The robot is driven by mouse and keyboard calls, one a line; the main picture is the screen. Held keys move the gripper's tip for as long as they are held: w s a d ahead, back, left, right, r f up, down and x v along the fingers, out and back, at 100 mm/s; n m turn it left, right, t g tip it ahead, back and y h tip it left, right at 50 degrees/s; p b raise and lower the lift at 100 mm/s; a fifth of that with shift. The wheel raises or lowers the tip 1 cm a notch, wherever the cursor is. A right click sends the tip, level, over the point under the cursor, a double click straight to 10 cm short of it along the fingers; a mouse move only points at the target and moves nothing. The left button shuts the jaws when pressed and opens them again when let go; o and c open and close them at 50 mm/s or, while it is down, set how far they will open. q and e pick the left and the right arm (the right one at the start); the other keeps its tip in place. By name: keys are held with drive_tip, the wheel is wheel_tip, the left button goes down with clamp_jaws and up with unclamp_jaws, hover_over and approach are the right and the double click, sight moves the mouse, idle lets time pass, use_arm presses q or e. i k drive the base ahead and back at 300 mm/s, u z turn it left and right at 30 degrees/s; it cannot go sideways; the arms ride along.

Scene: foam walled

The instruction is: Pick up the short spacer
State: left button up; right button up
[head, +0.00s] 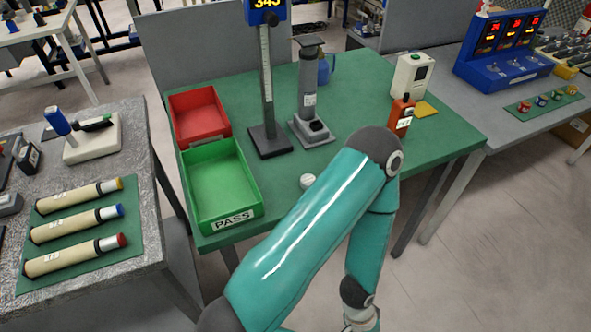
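A small white, round piece (307,181) sits on the green table top (365,95) near its front edge, right beside the outline of my teal arm. It may be the short spacer, but it is too small to be sure. My teal arm rises from the bottom, bends at a dark elbow over the table's front, and comes down again to a wrist at the bottom edge. Its fingers are out of frame. My other arm does not show. Neither gripper is in view.
A green PASS tray (190,209), a red tray (199,112), a height gauge (268,100), a grey stand (308,95) and an amber bottle (401,116) stand on the table. Three beige tubes (75,226) lie on the left bench. The table's right front is clear.

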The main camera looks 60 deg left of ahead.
sight(307, 180)
drive_tip(key=u, duration=0.05)
drive_tip(key=k, duration=1.25)
drive_tip(key=u, duration=0.45)
drive_tip(key=i, duration=0.9)
drive_tip(key=u, duration=0.05)
